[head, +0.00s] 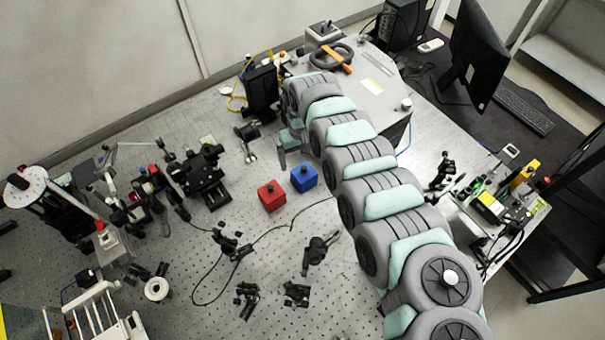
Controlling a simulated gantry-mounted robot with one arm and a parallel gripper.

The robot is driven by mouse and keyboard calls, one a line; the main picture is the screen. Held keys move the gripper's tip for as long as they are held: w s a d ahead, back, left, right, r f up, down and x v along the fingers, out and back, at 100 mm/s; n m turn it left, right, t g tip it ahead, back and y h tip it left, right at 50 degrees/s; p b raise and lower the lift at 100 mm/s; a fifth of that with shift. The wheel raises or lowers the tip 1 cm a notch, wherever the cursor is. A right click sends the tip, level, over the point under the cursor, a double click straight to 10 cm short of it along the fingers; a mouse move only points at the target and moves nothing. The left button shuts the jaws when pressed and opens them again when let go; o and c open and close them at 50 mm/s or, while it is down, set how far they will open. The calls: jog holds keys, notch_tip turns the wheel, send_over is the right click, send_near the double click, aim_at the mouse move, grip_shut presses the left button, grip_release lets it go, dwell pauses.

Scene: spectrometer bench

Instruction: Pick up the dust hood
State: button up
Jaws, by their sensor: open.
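No object is clearly identifiable as the dust hood. A red box (271,197) with a dark knob on top stands upright on the perforated bench, and a similar blue box (304,177) stands just right of and behind it. A grey box (323,35) with a dark top piece stands at the back. My gripper (294,153) is at the far end of my arm, above and behind the blue box. It is open, and nothing shows between its fingers. My arm partly hides it.
A black upright device (262,90) stands close left of my gripper. Dark optical mounts (203,175) crowd the left, and smaller mounts (316,248) and a loose cable (214,298) lie in front. A monitor (475,52) stands at the right. Bare bench shows around the coloured boxes.

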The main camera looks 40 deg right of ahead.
aim_at(304, 168)
jog(key=f, duration=0.6)
jog(key=shift+s+d+f, duration=0.25)
jog(key=shift+d+f, duration=0.05)
jog(key=c, duration=1.5)
